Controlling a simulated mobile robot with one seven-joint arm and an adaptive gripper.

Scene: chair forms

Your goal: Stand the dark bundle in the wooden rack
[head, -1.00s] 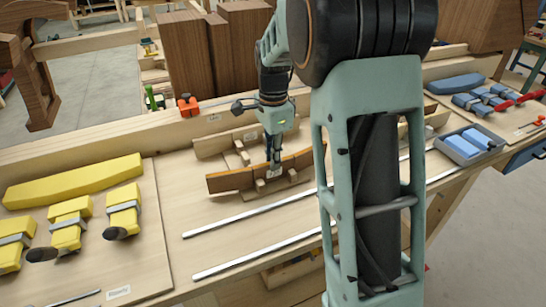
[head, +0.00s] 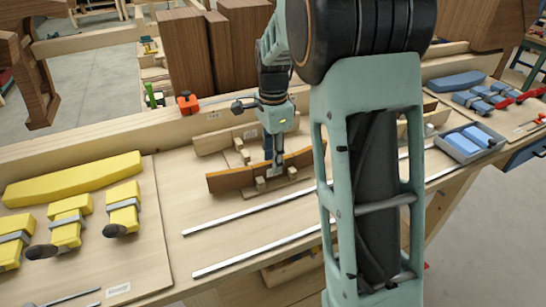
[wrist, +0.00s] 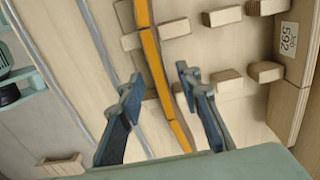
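The dark bundle (head: 232,180) is a long, curved brown strip with an orange-lit upper edge. It stands on edge in the light wooden rack (head: 212,144), between short wooden pegs, on the bench. In the wrist view the bundle (wrist: 151,48) runs as a thin bent strip between pegs of the rack (wrist: 289,88). My gripper (head: 273,166) points down over the middle of the bundle. In the wrist view my gripper (wrist: 157,86) has its blue fingers apart, one on each side of the strip, with visible gaps. The bundle's lower edge is hidden.
Two metal rails (head: 250,214) cross the bench in front of the rack. Yellow forms and clamps (head: 75,180) lie on a board at left. Blue clamps (head: 480,100) and a blue-grey tray (head: 452,150) are at right. Tall brown blocks (head: 188,60) stand behind.

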